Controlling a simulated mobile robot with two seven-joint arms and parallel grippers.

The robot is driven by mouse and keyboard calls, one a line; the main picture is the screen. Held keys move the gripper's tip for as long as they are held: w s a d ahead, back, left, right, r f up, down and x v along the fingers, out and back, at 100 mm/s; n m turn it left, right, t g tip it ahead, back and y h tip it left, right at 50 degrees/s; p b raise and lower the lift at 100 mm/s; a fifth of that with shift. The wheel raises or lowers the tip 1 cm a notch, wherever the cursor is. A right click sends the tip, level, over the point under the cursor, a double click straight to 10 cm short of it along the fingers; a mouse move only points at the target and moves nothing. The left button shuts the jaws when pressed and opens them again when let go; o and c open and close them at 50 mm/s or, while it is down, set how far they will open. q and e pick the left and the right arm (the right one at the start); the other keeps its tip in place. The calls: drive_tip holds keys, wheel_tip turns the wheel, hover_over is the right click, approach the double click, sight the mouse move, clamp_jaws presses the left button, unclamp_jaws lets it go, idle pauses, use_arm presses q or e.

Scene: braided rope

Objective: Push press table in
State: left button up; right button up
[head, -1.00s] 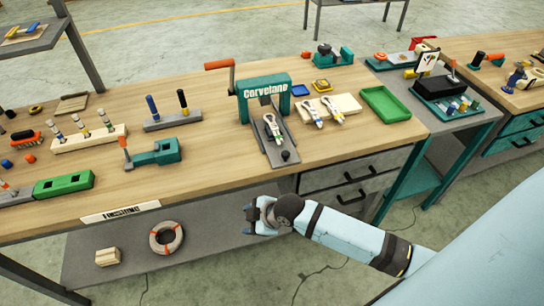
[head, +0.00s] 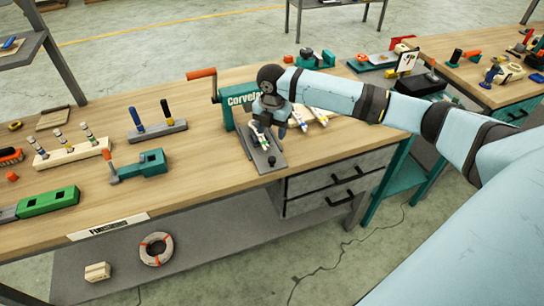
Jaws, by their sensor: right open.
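The teal press (head: 228,108), marked with partly covered white lettering, stands on the wooden workbench. Its grey press table (head: 263,157) sticks out from under the frame toward the front edge, with a small dark knob (head: 271,160) at its near end. A pale piece with coloured parts (head: 259,136) lies on the press table. My right gripper (head: 270,120) is open, pointing down just in front of the press frame and over the piece on the table. Whether it touches anything is hard to tell. My right forearm hides part of the press. My left gripper is not in view.
A teal vise (head: 145,166) and a peg holder (head: 157,132) stand to the left. The bench front before the press is clear.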

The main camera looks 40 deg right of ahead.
sight(272, 158)
wheel_tip(272, 158, down, 12)
drive_tip(key=shift+f+p, duration=0.1)
drive_tip(key=shift+p, duration=0.7)
clamp_jaws()
drive_tip(key=shift+w, duration=0.1)
